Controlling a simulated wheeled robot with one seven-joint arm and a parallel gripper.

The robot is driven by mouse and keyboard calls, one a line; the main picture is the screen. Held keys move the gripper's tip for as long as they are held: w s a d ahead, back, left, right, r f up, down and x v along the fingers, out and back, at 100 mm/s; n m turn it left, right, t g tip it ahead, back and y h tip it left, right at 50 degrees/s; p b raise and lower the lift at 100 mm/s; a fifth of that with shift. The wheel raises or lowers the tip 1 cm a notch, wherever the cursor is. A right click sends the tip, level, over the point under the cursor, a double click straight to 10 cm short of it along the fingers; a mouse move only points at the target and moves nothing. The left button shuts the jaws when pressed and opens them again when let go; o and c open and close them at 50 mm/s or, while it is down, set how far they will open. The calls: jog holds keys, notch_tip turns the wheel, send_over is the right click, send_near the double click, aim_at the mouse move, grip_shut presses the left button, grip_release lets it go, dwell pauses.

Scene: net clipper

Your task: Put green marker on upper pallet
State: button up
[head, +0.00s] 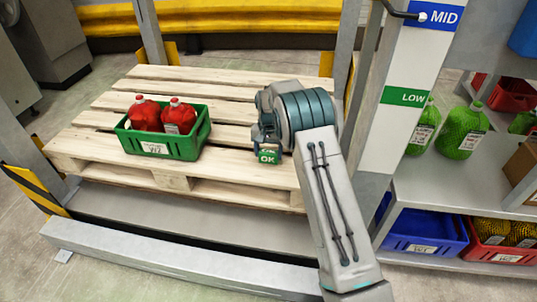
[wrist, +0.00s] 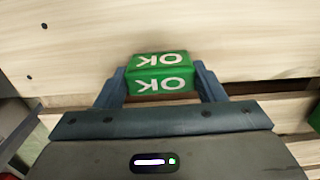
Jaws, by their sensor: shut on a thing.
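The green marker (head: 268,157) is a small green block with white "OK" lettering. My gripper (head: 267,147) is shut on it, over the right part of the wooden pallet (head: 225,88). In the wrist view the marker (wrist: 160,73) sits between the two fingers, with its lettering upside down and pale pallet boards behind it. I cannot tell whether the marker touches the boards. The pallet rests on a grey platform, and it is the only pallet in view. My arm hides part of its right side.
A green crate (head: 163,146) with two red jugs (head: 162,114) stands on the pallet, left of my gripper. A post labelled LOW and MID (head: 407,95) stands close on the right. Beyond it are shelves with green jugs (head: 459,130) and a blue crate (head: 424,232).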

jog(key=shift+r, duration=0.1)
jog(key=shift+f, duration=0.2)
jog(key=o, duration=1)
